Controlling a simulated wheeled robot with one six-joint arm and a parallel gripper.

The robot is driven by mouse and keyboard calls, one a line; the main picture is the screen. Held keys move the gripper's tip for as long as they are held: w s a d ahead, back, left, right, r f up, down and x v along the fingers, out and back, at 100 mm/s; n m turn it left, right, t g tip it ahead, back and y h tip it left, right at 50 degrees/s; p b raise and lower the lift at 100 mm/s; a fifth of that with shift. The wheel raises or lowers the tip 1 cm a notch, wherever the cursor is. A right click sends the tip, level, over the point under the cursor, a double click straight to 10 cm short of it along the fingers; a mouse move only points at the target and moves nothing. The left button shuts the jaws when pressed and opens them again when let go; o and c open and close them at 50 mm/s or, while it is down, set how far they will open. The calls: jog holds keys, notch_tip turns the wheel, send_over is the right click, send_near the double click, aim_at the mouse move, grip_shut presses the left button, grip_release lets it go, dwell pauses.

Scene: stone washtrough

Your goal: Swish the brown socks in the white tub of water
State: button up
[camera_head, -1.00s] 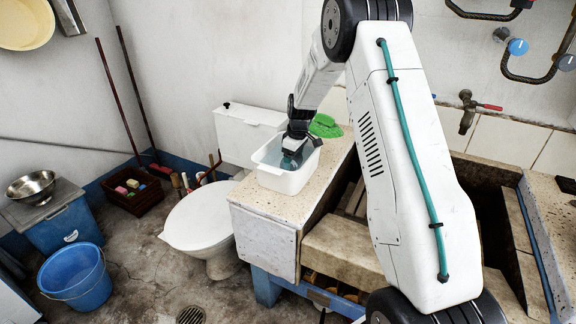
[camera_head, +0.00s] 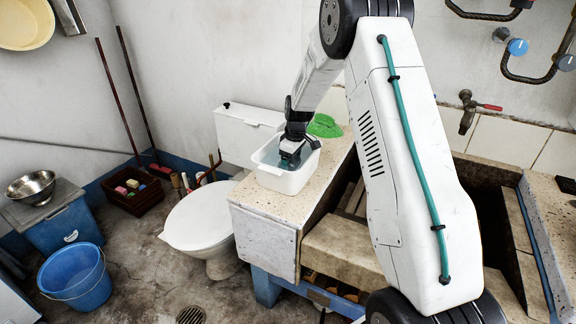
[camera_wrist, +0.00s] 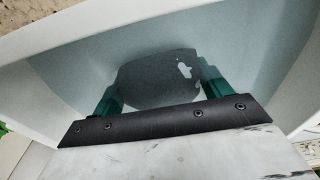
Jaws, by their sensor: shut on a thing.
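The white tub (camera_head: 286,184) stands on the speckled counter and holds bluish water. Its pale inner wall also shows in the wrist view (camera_wrist: 55,42). My gripper (camera_head: 291,159) points down into the tub. In the wrist view its green fingers (camera_wrist: 158,80) are on either side of the socks (camera_wrist: 155,86), which look like a dark grey-brown bundle with a small pale patch. The gripper is shut on them, inside the tub at the water. The fingertips and the lower part of the socks are hard to make out. The socks cannot be made out in the head view.
A green ribbed item (camera_head: 325,126) lies on the counter (camera_head: 262,204) close behind the tub. The white toilet (camera_head: 197,217) stands to the left. A red-handled tap (camera_head: 467,112) is on the wall at the right, above the dark trough.

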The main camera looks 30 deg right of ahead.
jog(key=shift+w+d, duration=0.55)
jog(key=shift+d, duration=0.25)
jog(key=shift+s+a, duration=0.55)
jog(key=shift+a, duration=0.3)
jog(key=shift+s+a, duration=0.55)
jog(key=shift+a, duration=0.25)
jog(key=shift+s+a, duration=0.55)
jog(key=shift+a, duration=0.3)
jog(key=shift+w+d, duration=0.4)
jog(key=shift+d, duration=0.25)
jog(key=shift+w+d, duration=0.4)
jog(key=shift+d, duration=0.2)
jog(key=shift+r, duration=5.7)
